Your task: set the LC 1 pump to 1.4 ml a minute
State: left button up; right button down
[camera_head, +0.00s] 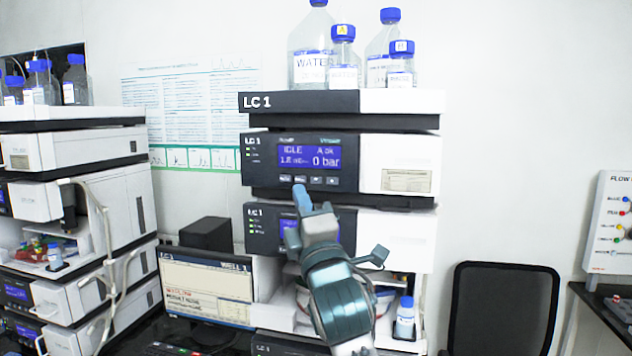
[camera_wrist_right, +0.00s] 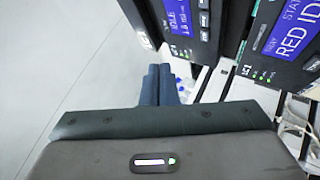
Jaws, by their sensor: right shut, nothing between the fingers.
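The LC 1 pump (camera_head: 256,173) is the upper module of the middle stack in the head view. Its blue display (camera_head: 309,157) reads IDLE and 0 bar; the small flow figure at lower left starts with 1, the rest too blurred to be sure. A row of small buttons (camera_head: 316,180) sits under the display. My right gripper (camera_head: 301,190) is shut and empty, its blue fingertips just below the left buttons; contact cannot be told. My left gripper is not in view.
Solvent bottles (camera_head: 343,60) stand on top of the stack. A second module with a blue display (camera_head: 262,232) lies directly below the pump, partly behind my right arm. A monitor (camera_head: 207,290) stands lower left, a chair (camera_head: 503,310) lower right. Another stack (camera_head: 75,200) is at left.

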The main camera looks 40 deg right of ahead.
aim_at(316, 180)
jog(key=shift+w+d+b, duration=0.95)
jog(key=shift+w+d, duration=0.45)
jog(key=shift+d, duration=0.3)
jog(key=shift+w+d+b, duration=0.9)
jog(key=shift+w+d, duration=0.5)
jog(key=shift+d, duration=0.25)
jog(key=shift+w+d, duration=0.1)
jog(key=shift+w, duration=0.05)
jog(key=shift+w+d, duration=0.2)
jog(key=shift+d, duration=0.05)
